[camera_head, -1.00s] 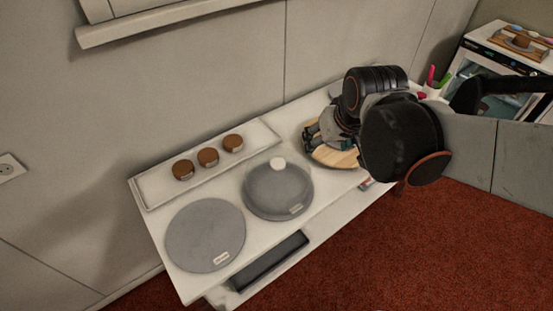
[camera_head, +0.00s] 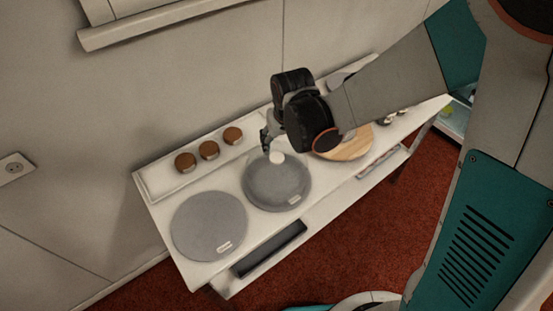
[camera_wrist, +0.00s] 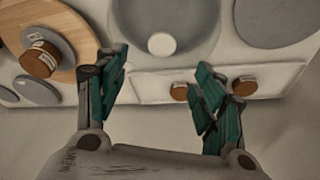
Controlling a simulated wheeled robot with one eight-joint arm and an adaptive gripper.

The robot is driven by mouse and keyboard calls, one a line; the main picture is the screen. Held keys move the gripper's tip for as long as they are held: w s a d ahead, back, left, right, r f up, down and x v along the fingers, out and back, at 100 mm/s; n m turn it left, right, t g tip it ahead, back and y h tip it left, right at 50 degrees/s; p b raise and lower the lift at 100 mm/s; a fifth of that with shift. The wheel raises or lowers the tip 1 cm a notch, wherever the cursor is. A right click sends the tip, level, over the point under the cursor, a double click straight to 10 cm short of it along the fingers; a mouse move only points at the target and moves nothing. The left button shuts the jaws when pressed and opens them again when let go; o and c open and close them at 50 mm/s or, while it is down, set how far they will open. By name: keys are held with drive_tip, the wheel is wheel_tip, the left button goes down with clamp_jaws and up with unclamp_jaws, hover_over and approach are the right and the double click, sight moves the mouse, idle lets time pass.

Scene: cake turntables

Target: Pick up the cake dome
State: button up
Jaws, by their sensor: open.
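The cake dome (camera_head: 270,185) is a grey translucent cover with a round white knob (camera_head: 277,157) on top. It sits on a turntable on the white table, between a bare grey turntable and a round wooden board. My gripper (camera_head: 266,143) is just behind and above the knob in the head view. In the wrist view my gripper (camera_wrist: 160,90) has its green fingers spread wide, with nothing between them. There the dome (camera_wrist: 135,18) and its knob (camera_wrist: 161,44) show beyond the fingertips. The turntable under the dome is mostly hidden.
A bare grey turntable (camera_head: 209,226) lies left of the dome. A wooden board (camera_head: 352,146) lies to the right, partly under my arm. A dark item (camera_head: 270,249) sits on the lower shelf.

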drive_tip(key=b, duration=0.3)
hover_over(277, 157)
drive_tip(key=s, duration=0.2)
drive_tip(key=f, duration=0.5)
drive_tip(key=shift+d, duration=0.3)
drive_tip(key=shift+b+x, duration=1.35)
drive_tip(key=shift+x, duration=1.35)
drive_tip(key=shift+s+a+r, duration=0.1)
drive_tip(key=shift+s, duration=0.05)
clamp_jaws()
drive_tip(key=shift+r, duration=0.1)
